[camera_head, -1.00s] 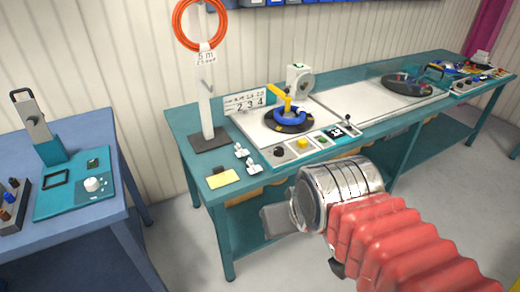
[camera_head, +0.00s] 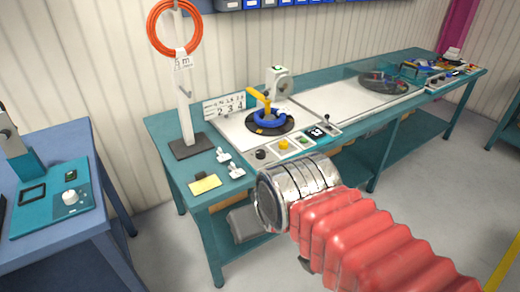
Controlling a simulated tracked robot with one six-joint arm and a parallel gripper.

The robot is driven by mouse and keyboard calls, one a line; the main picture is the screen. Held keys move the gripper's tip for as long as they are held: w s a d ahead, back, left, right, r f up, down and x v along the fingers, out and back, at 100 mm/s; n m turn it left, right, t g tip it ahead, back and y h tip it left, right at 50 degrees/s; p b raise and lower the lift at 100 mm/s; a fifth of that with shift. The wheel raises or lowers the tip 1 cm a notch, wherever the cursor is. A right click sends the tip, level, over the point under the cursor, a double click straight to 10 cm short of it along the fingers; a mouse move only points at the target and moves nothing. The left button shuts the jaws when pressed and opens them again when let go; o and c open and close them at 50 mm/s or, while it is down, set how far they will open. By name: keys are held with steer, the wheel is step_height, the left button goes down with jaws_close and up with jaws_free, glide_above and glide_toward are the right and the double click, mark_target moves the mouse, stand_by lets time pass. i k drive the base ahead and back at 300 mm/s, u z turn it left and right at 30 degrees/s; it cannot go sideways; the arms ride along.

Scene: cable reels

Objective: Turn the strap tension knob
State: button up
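No knob is marked as the strap tension knob, and I cannot tell which it is. A black round knob (camera_head: 260,154) sits at the left end of the control strip on the teal bench. A white knob (camera_head: 70,197) stands on a teal panel on the blue table at left. Controls on the far right unit (camera_head: 445,78) are too small to make out. My arm, with a metal collar and red sleeve, reaches in from the lower right, in front of the bench. My gripper's fingers do not show.
The teal bench (camera_head: 350,130) runs to the back right. On it are a turntable with a blue coil (camera_head: 270,119), a post (camera_head: 182,90) with an orange cable ring (camera_head: 175,27), and a yellow pad (camera_head: 204,184). A floor gap separates the blue table (camera_head: 60,245) from the bench.

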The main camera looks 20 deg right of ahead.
mark_target(261, 154)
steer(key=z, duration=0.05)
steer(key=i, duration=0.95)
steer(key=u, duration=0.05)
